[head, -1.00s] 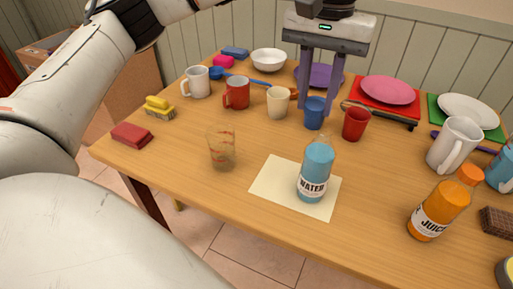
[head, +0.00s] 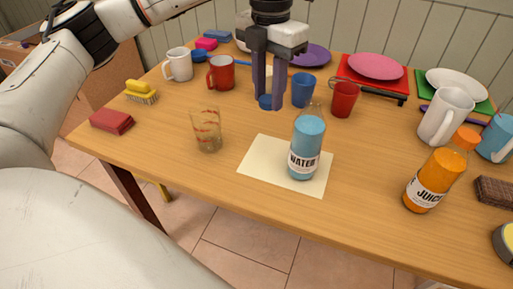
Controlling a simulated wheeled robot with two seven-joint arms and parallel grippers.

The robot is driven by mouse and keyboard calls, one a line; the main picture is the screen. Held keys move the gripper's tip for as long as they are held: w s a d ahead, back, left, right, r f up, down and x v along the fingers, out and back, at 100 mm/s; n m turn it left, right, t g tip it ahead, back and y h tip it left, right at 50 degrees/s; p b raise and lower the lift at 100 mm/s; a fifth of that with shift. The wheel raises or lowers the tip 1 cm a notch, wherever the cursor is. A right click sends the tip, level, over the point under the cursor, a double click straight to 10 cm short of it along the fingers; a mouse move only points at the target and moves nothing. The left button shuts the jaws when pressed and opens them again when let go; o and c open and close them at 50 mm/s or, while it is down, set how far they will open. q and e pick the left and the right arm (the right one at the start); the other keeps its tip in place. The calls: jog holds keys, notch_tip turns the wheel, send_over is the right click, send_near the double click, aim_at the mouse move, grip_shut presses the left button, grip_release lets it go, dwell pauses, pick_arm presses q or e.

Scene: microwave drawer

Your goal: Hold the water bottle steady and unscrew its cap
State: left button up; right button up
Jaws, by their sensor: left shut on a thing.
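The water bottle (head: 306,145) stands upright on a cream mat (head: 262,155). It is blue inside, with a white WATER label, and its clear neck shows no cap. My left gripper (head: 269,103) is above the table, behind and to the left of the bottle and apart from it. It is shut on a small blue piece that looks like the cap (head: 267,102), partly hidden by the fingers. My right gripper is not in view, and nothing holds the bottle.
A patterned glass (head: 207,130) stands left of the mat. An orange juice bottle (head: 434,180) stands to the right. Blue (head: 303,91) and red (head: 345,99) cups stand behind the bottle. The table in front of the mat is clear.

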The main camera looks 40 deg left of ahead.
pick_arm(q)
notch_tip(320, 180, down, 2)
jog(key=a+n, duration=0.2)
jog(key=n, duration=0.6)
jog(key=n+b, duration=0.2)
jog(key=n, duration=0.3)
send_over(256, 145)
notch_tip(256, 145, down, 7)
jog(key=shift+r, duration=0.2)
jog(key=shift+f, duration=2.35)
jog(key=shift+f+b, duration=0.1)
jog(key=shift+b, duration=0.2)
jog(key=shift+f, duration=0.1)
jog(key=o, duration=1.1)
jog(key=shift+o, duration=0.2)
